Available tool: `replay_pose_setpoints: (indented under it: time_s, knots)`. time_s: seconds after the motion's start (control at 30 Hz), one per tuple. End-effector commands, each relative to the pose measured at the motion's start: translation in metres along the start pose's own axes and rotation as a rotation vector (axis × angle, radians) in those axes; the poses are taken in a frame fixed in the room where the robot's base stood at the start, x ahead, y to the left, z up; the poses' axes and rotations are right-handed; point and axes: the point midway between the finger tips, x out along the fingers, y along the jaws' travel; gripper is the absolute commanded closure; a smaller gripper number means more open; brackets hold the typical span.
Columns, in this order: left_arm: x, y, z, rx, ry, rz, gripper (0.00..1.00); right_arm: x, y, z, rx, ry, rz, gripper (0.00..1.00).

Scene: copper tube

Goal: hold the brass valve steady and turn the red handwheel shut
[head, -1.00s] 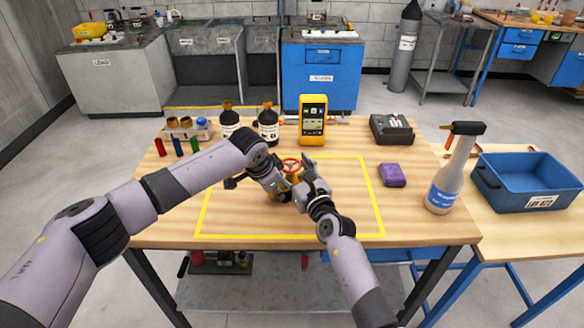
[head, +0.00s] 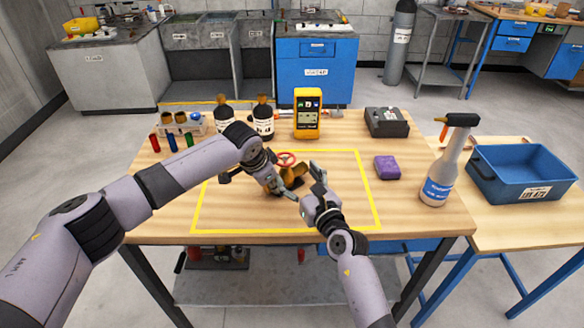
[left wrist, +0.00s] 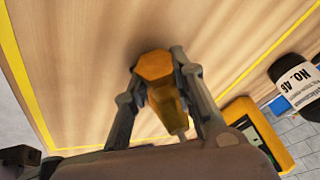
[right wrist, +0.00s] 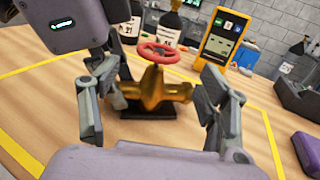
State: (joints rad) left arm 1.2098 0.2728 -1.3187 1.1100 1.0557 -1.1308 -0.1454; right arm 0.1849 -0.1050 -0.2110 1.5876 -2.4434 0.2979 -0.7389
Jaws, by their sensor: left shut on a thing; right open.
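The brass valve (head: 292,177) stands inside the yellow-taped area of the table, with its red handwheel (head: 286,158) on top. My left gripper (left wrist: 158,85) is shut on the valve body, and the hexagonal brass end (left wrist: 155,66) shows between its fingers in the left wrist view. My right gripper (head: 312,182) is open, just right of the valve and apart from it. In the right wrist view the valve (right wrist: 158,90) and the handwheel (right wrist: 158,53) show beyond and between the open fingers. A dark base (right wrist: 147,109) lies under the valve.
Behind the valve stand two dark bottles (head: 263,118), a yellow meter (head: 307,114) and a dark grey device (head: 386,122). A purple block (head: 387,167) and a spray bottle (head: 442,165) are at the right. The taped area (head: 350,200) right of my grippers is clear.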

Motion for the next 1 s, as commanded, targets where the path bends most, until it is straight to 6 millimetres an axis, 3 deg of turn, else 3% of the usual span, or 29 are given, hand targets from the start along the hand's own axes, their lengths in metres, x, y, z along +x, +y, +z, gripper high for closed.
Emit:
replay_pose_setpoints:
  time_s: [0.2,0.6,0.63,1.0]
  knots:
    - [0.0,-0.001,0.0,-0.001,0.0,-0.002,1.0,-0.018,-0.001,0.001,0.0,-0.001,-0.002,0.3]
    - [-0.001,-0.001,0.0,-0.001,0.0,-0.002,1.0,-0.02,-0.001,0.001,0.0,-0.002,-0.002,0.3]
    - [-0.001,-0.001,0.0,-0.001,0.0,-0.002,0.75,-0.02,-0.001,0.001,0.0,-0.002,-0.002,0.3]
    - [0.0,-0.001,0.0,0.0,0.0,-0.001,0.53,-0.019,-0.001,0.001,0.0,-0.002,-0.002,0.3]
